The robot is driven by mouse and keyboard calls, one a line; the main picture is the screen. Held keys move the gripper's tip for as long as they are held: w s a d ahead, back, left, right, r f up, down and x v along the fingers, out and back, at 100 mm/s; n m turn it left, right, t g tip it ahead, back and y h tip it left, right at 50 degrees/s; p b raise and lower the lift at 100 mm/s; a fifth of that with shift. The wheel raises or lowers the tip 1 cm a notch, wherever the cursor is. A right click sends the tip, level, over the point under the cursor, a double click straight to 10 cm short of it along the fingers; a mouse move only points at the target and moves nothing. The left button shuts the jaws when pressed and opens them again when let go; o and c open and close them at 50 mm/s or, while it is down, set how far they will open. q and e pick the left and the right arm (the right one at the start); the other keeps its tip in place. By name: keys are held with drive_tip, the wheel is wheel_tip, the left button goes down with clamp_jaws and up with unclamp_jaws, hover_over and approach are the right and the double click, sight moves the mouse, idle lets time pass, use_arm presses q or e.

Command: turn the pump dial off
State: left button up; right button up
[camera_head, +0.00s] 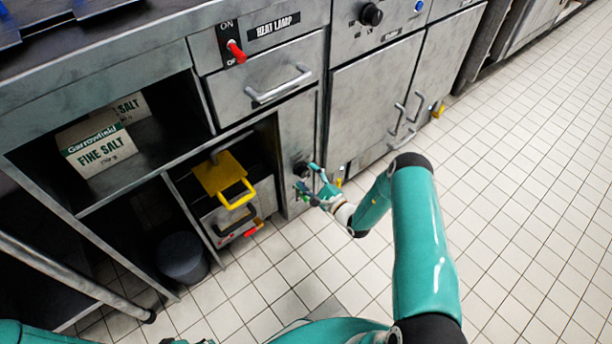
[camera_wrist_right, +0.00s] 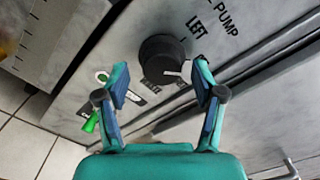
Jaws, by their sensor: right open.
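The pump dial (camera_wrist_right: 160,58) is a round black knob on a grey steel panel in the right wrist view. A white pointer mark on it points to the lower right. The word LEFT is printed to its upper right, with PUMP above that; the smaller labels below it are too blurred to read. My right gripper (camera_wrist_right: 160,80) is open, its two fingers on either side of the dial's lower part and apart from it, as far as I can tell. In the head view the right gripper (camera_head: 306,178) is at the narrow panel, beside the dial (camera_head: 302,169). My left gripper is not seen.
A green-tipped part (camera_wrist_right: 92,122) sits on the panel left of the dial. The tiled floor (camera_head: 520,200) to the right is clear.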

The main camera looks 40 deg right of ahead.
drive_tip(key=s, duration=1.1)
drive_tip(key=shift+d, duration=0.4)
drive_tip(key=shift+a, duration=0.1)
